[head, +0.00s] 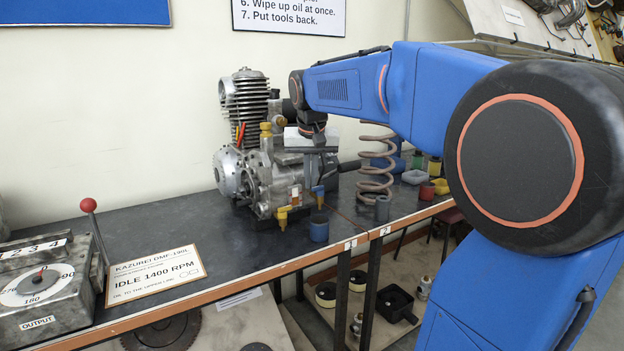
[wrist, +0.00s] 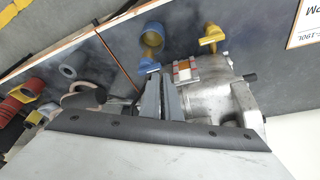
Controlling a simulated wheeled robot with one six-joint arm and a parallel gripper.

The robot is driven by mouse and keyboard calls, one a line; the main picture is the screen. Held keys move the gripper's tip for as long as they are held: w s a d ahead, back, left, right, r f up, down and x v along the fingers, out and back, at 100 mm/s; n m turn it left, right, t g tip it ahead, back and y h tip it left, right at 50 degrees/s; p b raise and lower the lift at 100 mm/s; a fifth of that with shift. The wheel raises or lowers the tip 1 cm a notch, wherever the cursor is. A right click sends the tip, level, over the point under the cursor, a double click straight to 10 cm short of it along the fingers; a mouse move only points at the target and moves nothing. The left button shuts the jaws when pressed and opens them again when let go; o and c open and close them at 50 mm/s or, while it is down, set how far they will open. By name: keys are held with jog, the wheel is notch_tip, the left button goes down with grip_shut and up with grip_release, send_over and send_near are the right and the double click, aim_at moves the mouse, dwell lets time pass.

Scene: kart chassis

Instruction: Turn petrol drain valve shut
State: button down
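The engine (head: 270,150) stands on the dark bench in the head view, and its grey casing shows in the wrist view (wrist: 215,95). Low on it are a yellow valve handle (head: 282,214) and a blue valve handle (head: 319,194). The wrist view also shows the yellow handle (wrist: 208,40) and the blue handle (wrist: 148,67). I see no label telling which is the petrol drain valve. My gripper (wrist: 160,80) points at the engine's lower side. Its two grey fingers are close together beside the blue handle. Whether they touch or hold it is hidden.
A blue cup (head: 319,229) stands on the bench just in front of the engine. A coil spring (head: 376,165) stands to the right, with small coloured pots beyond. An idle-speed sign (head: 155,272) and a dial box (head: 42,290) are at left. Bench between is clear.

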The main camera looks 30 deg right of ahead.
jog(key=v, duration=1)
jog(key=s+a+f+n+y, duration=0.1)
jog(key=s+a+f, duration=0.4)
jog(key=s+f, duration=0.9)
jog(key=s+a+f+n+t, duration=0.1)
jog(key=s+a+f+n, duration=0.3)
jog(key=s+f, duration=0.9)
jog(key=shift+s+a+f+y, duration=0.4)
jog(key=shift+a+f, duration=0.1)
